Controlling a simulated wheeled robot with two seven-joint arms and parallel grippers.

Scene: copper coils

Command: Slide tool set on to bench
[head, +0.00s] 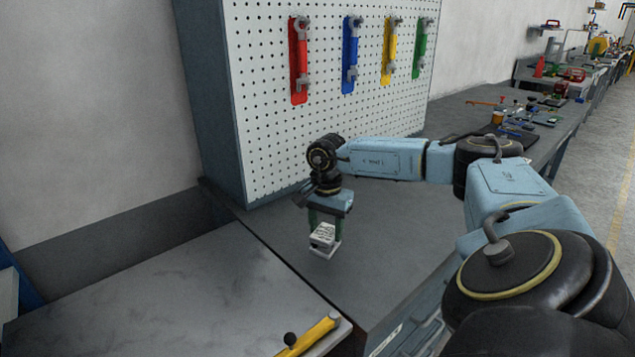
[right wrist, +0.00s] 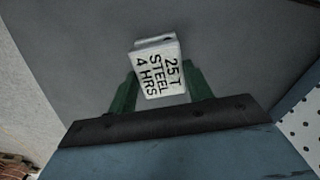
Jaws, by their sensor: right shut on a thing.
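My right gripper (head: 325,222) points down over the grey bench (head: 375,255), in front of the pegboard. It is shut on a small white block (head: 323,238). In the right wrist view the block (right wrist: 160,72) sits between the green fingers of the gripper (right wrist: 163,90). Its face reads "25 T STEEL 4 HRS". I cannot tell whether the block touches the bench top. No single item in view is clearly the tool set. My left gripper is not in view.
A white pegboard (head: 270,140) holds a red tool (head: 298,70), a blue tool (head: 351,60), a yellow tool (head: 389,55) and a green tool (head: 421,50). A grey flat surface (head: 170,290) with a yellow handle (head: 310,338) adjoins the bench at lower left. Cluttered benches stand at the back right.

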